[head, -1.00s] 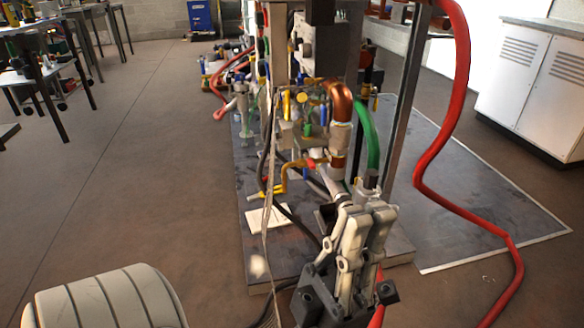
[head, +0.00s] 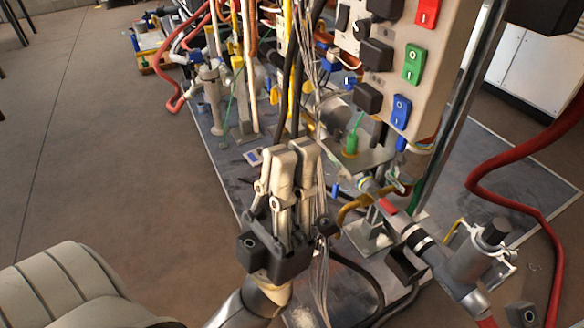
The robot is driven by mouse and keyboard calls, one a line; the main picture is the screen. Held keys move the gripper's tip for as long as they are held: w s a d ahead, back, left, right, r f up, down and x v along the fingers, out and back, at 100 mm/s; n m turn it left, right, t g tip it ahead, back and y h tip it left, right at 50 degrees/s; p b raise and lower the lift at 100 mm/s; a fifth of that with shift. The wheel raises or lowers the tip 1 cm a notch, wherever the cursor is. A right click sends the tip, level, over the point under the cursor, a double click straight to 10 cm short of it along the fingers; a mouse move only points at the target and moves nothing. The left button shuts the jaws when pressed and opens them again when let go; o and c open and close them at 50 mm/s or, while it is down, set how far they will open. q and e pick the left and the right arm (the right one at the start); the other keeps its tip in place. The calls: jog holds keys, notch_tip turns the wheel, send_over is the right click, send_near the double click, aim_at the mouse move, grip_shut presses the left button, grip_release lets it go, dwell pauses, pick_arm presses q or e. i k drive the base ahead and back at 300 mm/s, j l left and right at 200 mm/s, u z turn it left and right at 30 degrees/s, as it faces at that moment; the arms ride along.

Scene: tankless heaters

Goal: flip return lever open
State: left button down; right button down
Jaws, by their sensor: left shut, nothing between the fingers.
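My left gripper (head: 291,150) is in the middle of the head view with its fingers pointing up the picture. Its fingers are together and hold nothing. It appears in front of the pipework, left of a pipe run with a red part (head: 388,207) and a yellow curved part (head: 353,208). I cannot tell which part is the return lever. I cannot tell whether the gripper touches anything; thin wires pass close to its right side. My right gripper is not in view.
A panel (head: 385,53) with red, green and blue switches stands at the upper right. Thick dark cables hang just behind my left fingers. A red hose (head: 500,185) curves at the right. A grey pipe fitting (head: 470,255) is at lower right. The floor at left is open.

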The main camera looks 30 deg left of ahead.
aim_at(336, 187)
jog(key=i+j, duration=0.1)
jog(key=j, duration=0.6)
jog(key=i+j, duration=0.1)
jog(key=j, duration=0.55)
jog(key=i+j, duration=0.1)
jog(key=j, duration=0.6)
jog(key=i+j, duration=0.1)
jog(key=j, duration=0.55)
jog(key=i+j, duration=0.1)
jog(key=j, duration=0.6)
